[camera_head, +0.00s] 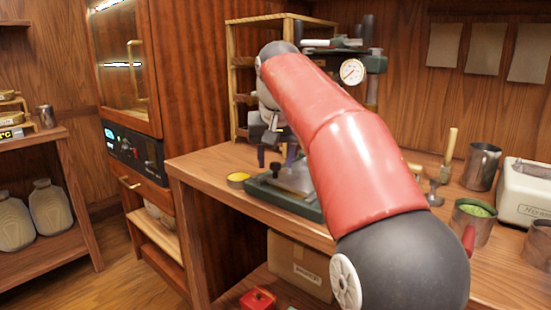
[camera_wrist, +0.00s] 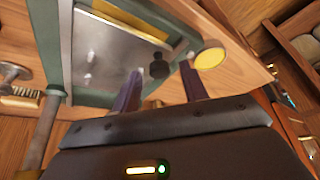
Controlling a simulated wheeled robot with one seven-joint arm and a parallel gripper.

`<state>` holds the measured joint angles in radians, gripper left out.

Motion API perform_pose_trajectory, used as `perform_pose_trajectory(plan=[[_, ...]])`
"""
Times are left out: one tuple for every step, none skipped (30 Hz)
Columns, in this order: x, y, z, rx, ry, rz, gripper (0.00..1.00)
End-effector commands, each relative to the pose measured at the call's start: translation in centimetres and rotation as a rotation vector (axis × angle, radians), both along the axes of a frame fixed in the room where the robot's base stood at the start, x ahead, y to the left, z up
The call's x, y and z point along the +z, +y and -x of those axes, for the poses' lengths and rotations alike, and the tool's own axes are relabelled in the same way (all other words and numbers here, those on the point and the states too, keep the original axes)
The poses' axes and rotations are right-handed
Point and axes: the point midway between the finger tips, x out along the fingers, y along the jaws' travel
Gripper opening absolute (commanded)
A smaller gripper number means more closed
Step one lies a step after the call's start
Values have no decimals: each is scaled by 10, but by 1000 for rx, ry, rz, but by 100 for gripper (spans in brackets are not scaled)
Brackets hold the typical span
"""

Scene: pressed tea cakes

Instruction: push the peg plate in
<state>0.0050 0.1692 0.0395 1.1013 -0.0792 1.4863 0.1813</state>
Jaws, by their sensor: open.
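The peg plate (camera_wrist: 98,52) is a silvery metal plate with small upright pegs, lying in the green press base (camera_wrist: 53,50). In the head view the plate (camera_head: 297,178) is partly hidden by my arm. A black knob (camera_wrist: 157,66) stands at the plate's near edge; it also shows in the head view (camera_head: 277,169). My gripper (camera_wrist: 163,72) is open, its two dark purple fingers apart, with the knob showing between them. In the head view my gripper (camera_head: 276,154) hangs just above the knob. I cannot tell whether a finger touches it.
The press's green upper frame with a gauge (camera_head: 352,72) stands behind my arm. Metal cups (camera_head: 481,166) and a white machine (camera_head: 524,192) occupy the bench's right side.

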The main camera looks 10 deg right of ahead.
Motion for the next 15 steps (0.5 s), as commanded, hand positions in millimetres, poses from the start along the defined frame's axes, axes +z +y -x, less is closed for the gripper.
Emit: perform_pose_trajectory(plan=[[-2,0,-1,0,0,0,44],[-3,0,-1,0,-1,0,44],[-4,0,-2,0,-1,0,44],[-4,0,-2,0,-1,0,44],[-4,0,-2,0,-1,0,44],[-4,0,-2,0,-2,0,44],[-4,0,-2,0,-2,0,44],[-4,0,-2,0,-1,0,44],[-4,0,-2,0,-1,0,44],[-4,0,-2,0,-1,0,43],[-4,0,-2,0,-1,0,39],[-4,0,-2,0,-1,0,33],[-4,0,-2,0,-1,0,29],[-4,0,-2,0,-1,0,26],[-4,0,-2,0,-1,0,20]])
